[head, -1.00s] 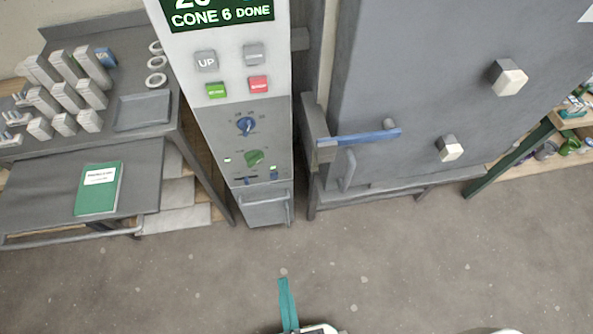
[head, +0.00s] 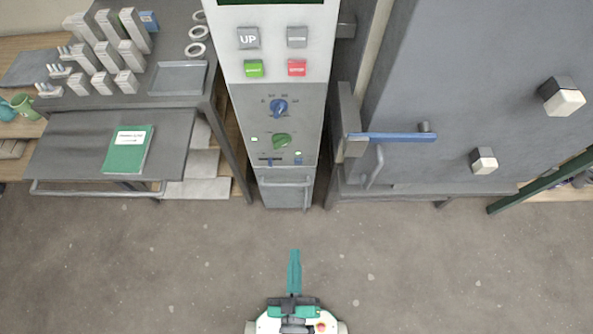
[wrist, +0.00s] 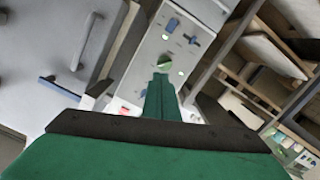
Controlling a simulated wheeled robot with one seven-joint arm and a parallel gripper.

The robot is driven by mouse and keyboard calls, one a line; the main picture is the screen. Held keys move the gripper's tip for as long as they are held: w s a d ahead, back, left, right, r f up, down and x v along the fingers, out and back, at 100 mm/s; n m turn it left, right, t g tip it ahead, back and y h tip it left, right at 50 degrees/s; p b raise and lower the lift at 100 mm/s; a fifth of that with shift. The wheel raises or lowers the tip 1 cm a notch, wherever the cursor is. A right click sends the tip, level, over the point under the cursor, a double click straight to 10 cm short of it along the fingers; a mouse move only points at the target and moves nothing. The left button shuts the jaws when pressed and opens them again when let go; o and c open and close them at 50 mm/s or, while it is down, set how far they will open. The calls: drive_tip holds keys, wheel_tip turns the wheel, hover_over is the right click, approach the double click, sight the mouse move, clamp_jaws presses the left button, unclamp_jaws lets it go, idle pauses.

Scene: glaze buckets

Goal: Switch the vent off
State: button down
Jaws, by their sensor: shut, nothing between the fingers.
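The control panel (head: 266,125) stands ahead of my gripper. It carries a blue knob (head: 279,107), a green knob (head: 282,141), a slot with a small blue slider (head: 270,161) and a small blue switch (head: 298,159). Labels are too small to read, so I cannot tell which control is the vent. My gripper (head: 294,254) is shut and empty, over the floor in front of the panel and apart from it. In the wrist view, its green fingers (wrist: 159,95) point toward the green knob (wrist: 165,62), with the blue switch (wrist: 172,25) and slider (wrist: 190,38) beyond.
Above the knobs are grey UP (head: 248,38), green (head: 254,68) and red (head: 297,68) buttons. A large grey door with a blue-handled latch (head: 395,137) stands right. A bench with a green book (head: 128,149) stands left. The floor (head: 180,260) in front is clear.

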sight(297, 161)
drive_tip(key=w+f+n+t, duration=0.4)
drive_tip(key=w+f+n, duration=0.9)
drive_tip(key=w+f, duration=0.4)
drive_tip(key=shift+w+d+n+t, duration=0.3)
drive_tip(key=shift+w+n, duration=0.1)
drive_tip(key=shift+w, duration=1.25)
drive_tip(key=x, duration=1.4)
drive_tip(key=shift+a, duration=0.1)
